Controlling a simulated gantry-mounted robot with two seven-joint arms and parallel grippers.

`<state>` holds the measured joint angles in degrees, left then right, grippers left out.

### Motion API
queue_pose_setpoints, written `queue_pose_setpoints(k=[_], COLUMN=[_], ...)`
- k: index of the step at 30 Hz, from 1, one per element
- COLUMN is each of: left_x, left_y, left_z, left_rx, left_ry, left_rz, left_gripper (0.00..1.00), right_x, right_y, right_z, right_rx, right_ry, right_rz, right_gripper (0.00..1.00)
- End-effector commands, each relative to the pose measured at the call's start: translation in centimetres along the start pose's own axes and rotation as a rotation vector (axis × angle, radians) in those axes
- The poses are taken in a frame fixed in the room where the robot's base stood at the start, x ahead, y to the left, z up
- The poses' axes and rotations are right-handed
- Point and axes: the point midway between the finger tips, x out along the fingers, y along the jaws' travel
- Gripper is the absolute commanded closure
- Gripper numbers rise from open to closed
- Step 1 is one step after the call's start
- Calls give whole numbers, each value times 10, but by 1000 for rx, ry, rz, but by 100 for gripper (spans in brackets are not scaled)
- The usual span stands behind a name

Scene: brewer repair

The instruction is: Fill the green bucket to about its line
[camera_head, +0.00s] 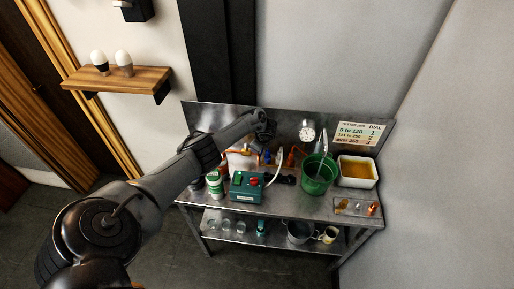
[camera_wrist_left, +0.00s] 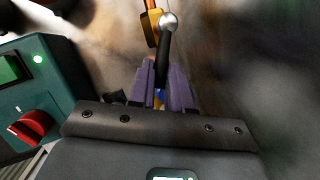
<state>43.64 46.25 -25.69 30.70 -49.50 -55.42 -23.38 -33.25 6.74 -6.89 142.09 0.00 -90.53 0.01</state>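The green bucket (camera_head: 314,181) stands upright on the metal bench, with a grey metal spout or handle (camera_head: 323,143) rising at its rim. Its line and the level inside cannot be made out. My left gripper (camera_head: 263,133) is above the back of the bench, left of the bucket and apart from it. In the left wrist view its purple fingers (camera_wrist_left: 161,78) are close together around a dark handle (camera_wrist_left: 164,48) with a silver ball end, beside a brass fitting (camera_wrist_left: 151,27). A bit of blue shows between the fingers. My right gripper is not in view.
A teal box (camera_head: 245,187) with a red knob stands left of the bucket; it also shows in the left wrist view (camera_wrist_left: 20,105). A white tub of amber liquid (camera_head: 357,172) is right of the bucket.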

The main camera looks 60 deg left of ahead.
Motion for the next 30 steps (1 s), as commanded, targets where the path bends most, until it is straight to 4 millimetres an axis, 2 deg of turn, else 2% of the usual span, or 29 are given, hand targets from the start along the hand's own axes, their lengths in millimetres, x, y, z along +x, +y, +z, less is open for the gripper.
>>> queue_pose_setpoints(k=[1, 4, 12, 16, 20, 30], left_x=[0, 0, -1, -8, -24, -81], left_y=[0, 0, 0, 0, -1, -1], left_z=[0, 0, 0, 1, 2, 1], left_rx=[0, 0, 1, 2, 3, 1], left_ry=[0, 0, -1, 0, 0, 0], left_rz=[0, 0, 0, 0, -1, -1], left_gripper=[73, 60, 60, 60, 60, 60], right_x=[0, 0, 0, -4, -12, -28], right_y=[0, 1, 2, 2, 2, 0], right_z=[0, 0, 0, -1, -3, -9], right_rx=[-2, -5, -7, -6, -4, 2], right_ry=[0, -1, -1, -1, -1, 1], right_rz=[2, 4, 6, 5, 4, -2], right_gripper=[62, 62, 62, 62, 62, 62])
